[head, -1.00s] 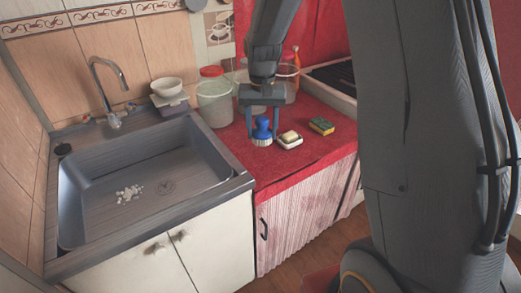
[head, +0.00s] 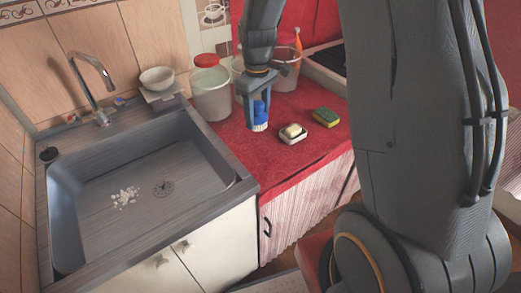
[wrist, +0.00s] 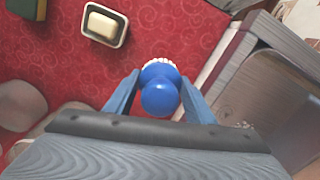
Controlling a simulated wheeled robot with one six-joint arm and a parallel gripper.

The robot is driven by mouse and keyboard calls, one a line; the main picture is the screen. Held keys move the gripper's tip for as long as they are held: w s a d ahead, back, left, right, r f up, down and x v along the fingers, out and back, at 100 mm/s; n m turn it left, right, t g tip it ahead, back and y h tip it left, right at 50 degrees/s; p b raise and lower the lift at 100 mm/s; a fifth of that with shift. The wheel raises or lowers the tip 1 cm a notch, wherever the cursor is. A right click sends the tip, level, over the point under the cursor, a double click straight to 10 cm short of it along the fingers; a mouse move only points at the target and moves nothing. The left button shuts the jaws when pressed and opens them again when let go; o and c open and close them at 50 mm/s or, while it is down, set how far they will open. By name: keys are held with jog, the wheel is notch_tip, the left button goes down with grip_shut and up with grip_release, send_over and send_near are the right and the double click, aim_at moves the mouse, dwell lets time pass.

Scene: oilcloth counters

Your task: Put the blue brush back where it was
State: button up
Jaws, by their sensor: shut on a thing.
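The blue brush (head: 260,112) has a round blue knob and pale bristles at its bottom. My gripper (head: 258,105) is shut on it from above, at the red counter beside the sink. In the wrist view the brush (wrist: 160,92) sits between the two fingers (wrist: 158,100), its bristles just showing at the far edge. The brush looks upright. Whether its bristles touch the red cloth or hang slightly above it, I cannot tell.
A soap dish (head: 293,134) with pale soap and a yellow-green sponge (head: 325,118) lie to the right on the red counter (head: 305,168). A clear red-lidded container (head: 211,92) stands behind left. The sink (head: 140,190) holds small white bits (head: 124,197). A white bowl (head: 157,79) stands behind the sink.

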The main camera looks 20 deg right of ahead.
jog(key=n, duration=0.2)
jog(key=s+n+p, duration=0.1)
jog(key=n, duration=0.3)
jog(key=shift+s+f+p, duration=0.15)
jog(key=shift+s+p, duration=0.2)
jog(key=shift+s, duration=0.05)
jog(key=shift+s+f+n, duration=0.15)
jog(key=shift+f+n, duration=0.05)
jog(key=shift+n, duration=0.4)
jog(key=shift+f+p, duration=1.5)
jog(key=shift+f, duration=3.4)
jog(key=shift+f, duration=0.1)
jog(key=o, duration=1)
